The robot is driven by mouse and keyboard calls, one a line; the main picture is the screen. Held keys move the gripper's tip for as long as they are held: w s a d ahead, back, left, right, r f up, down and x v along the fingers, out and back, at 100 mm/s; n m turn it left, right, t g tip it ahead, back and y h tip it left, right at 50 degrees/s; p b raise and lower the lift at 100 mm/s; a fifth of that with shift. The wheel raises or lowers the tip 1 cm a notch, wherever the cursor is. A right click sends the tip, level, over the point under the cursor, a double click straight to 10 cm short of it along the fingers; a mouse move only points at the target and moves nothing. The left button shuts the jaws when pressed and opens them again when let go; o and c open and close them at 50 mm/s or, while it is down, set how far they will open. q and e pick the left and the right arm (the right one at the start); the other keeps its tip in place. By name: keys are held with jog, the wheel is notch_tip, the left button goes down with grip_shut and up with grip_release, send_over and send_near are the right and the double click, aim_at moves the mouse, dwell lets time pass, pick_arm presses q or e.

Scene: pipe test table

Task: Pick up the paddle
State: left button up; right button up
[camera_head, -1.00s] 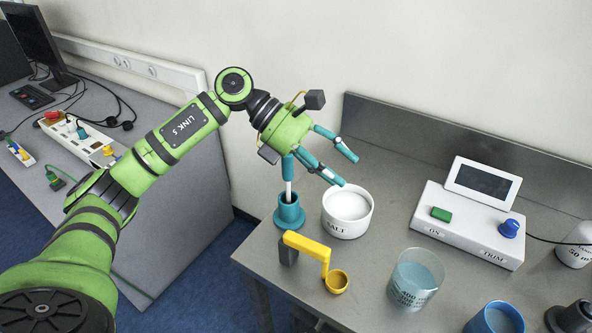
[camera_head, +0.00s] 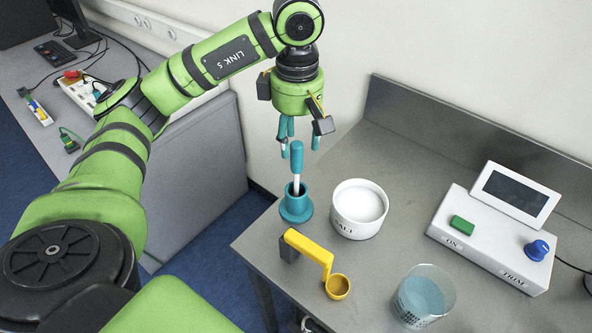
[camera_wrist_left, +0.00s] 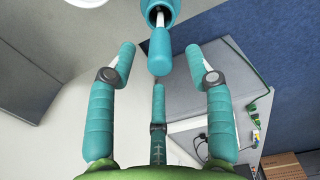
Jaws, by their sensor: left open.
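The paddle has a teal handle (camera_head: 297,157) on a thin white rod, standing nearly upright in a teal flanged holder (camera_head: 296,210) at the table's left edge. The rod's lower end is hidden in the holder. My left gripper (camera_head: 299,143) points down above the handle, its three teal fingers open and empty. In the left wrist view the handle (camera_wrist_left: 160,52) lies ahead, between and just beyond the spread fingertips (camera_wrist_left: 161,66); contact is not visible. My right gripper is not in view.
A white salt bowl (camera_head: 359,210) stands close right of the holder. A glass beaker (camera_head: 424,296) and a white control box (camera_head: 492,235) are further right. Bare table lies between them.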

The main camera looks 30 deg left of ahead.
aim_at(297, 156)
pick_arm(q)
notch_tip(297, 156, down, 2)
jog(key=shift+w+f+p, duration=0.1)
jog(key=shift+p, duration=0.25)
notch_tip(297, 156, down, 3)
jog(key=shift+r+p, duration=0.1)
jog(key=shift+p, duration=0.35)
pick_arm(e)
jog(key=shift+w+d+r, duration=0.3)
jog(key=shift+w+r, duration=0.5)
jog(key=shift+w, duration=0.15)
pick_arm(q)
grip_shut()
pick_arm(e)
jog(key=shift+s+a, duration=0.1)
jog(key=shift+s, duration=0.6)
